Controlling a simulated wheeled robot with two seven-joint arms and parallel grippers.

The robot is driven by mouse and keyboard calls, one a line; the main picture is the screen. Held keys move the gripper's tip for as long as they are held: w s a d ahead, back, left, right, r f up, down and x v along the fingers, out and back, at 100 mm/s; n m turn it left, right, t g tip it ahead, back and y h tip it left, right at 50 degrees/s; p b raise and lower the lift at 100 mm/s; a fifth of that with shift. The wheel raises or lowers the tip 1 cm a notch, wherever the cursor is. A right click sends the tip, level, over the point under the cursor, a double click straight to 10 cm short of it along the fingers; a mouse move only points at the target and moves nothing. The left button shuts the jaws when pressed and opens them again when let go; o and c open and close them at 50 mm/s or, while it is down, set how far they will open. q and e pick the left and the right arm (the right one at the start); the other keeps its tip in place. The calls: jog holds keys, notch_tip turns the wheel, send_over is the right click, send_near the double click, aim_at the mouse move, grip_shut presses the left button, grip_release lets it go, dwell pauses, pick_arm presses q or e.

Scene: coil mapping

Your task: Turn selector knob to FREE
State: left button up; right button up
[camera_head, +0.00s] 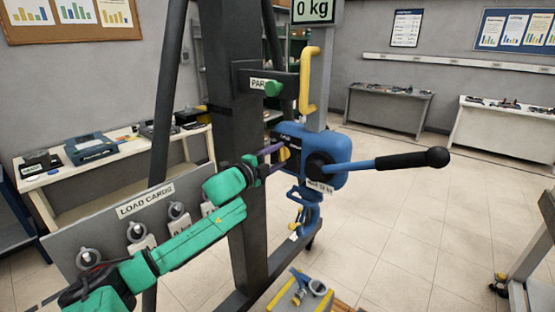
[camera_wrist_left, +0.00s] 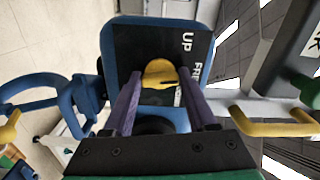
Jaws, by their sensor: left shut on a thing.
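The chain hoist (camera_head: 330,160) is a blue body with a lever ending in a black grip, pointing right in the head view. Its yellow selector knob (camera_head: 284,154) sits on the dark face plate. In the left wrist view the knob (camera_wrist_left: 159,72) shows near "UP" and a partly hidden "FRE..." label; I cannot tell which setting it points at. My left gripper (camera_head: 274,153), with purple fingers, is shut on the knob, one finger on each side. The fingers (camera_wrist_left: 160,85) hide part of the plate. My right gripper is not in view.
A yellow hook bar (camera_head: 308,80) hangs above the hoist by a "PARK" sign (camera_head: 258,84). A dark post (camera_head: 236,130) stands behind my left arm. A blue hook (camera_head: 304,205) hangs below. The load cards board (camera_head: 85,240) is at lower left.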

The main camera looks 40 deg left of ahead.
pick_arm(q)
jog(key=shift+f+m, duration=0.1)
jog(key=shift+m, duration=0.7)
jog(key=o, duration=1.4)
jog(key=shift+c, duration=0.2)
jog(key=shift+s+f, duration=0.1)
jog(key=shift+s, duration=0.35)
jog(key=s, duration=1.3)
jog(key=shift+s+d+r, duration=0.2)
jog(key=shift+s, duration=0.2)
jog(key=shift+w, duration=0.1)
